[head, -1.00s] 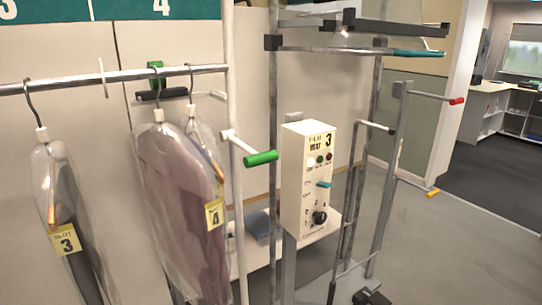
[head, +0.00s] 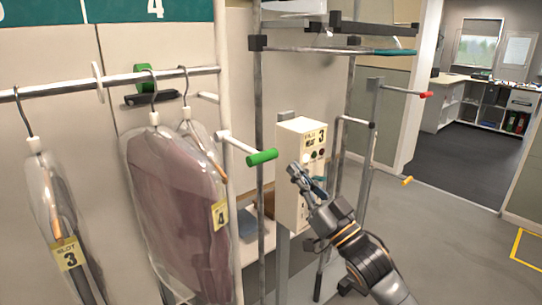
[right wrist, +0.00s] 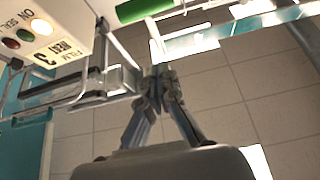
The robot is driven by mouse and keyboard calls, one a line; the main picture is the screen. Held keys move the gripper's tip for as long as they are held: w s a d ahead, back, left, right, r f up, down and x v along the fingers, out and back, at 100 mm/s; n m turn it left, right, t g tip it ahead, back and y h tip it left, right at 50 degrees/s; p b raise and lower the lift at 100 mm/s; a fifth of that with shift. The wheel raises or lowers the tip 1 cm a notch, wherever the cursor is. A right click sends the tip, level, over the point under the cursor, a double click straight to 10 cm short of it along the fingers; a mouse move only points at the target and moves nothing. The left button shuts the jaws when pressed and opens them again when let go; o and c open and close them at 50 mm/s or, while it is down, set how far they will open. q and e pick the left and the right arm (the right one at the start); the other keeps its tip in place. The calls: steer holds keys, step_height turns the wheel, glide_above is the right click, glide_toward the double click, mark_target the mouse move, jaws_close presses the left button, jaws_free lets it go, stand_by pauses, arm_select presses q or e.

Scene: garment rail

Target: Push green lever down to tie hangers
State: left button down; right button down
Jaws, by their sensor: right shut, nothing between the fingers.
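The green lever (head: 261,157) is a green grip on a white arm that sticks out from the white upright post. It points right and slightly down in the head view. A green grip also shows at the top of the right wrist view (right wrist: 143,9). My right gripper (head: 294,170) is shut and empty, to the right of the green grip and a little below it, apart from it, in front of the control box. Bagged garments on hangers (head: 175,205) hang from the rail, with tags 3 and 4. My left gripper is not in view.
The white control box (head: 298,135) stands right behind my right gripper and is partly hidden by it. A metal frame (head: 260,110) rises behind, with a red-tipped bar (head: 425,94) and a yellow-tipped one (head: 407,181). Open floor lies at the right.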

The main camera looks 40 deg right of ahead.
steer(key=shift+h, duration=0.3)
step_height(320, 180, up, 5)
steer(key=p, duration=0.5)
glide_above(270, 156)
steer(key=s+a, duration=0.1)
steer(key=s, duration=0.2)
steer(key=f, duration=0.1)
steer(key=w+f+p, duration=0.1)
steer(key=f, duration=0.1)
steer(key=shift+w+a, duration=0.1)
steer(key=shift+w, duration=0.05)
steer(key=shift+f+p, duration=0.35)
steer(key=shift+f, duration=0.15)
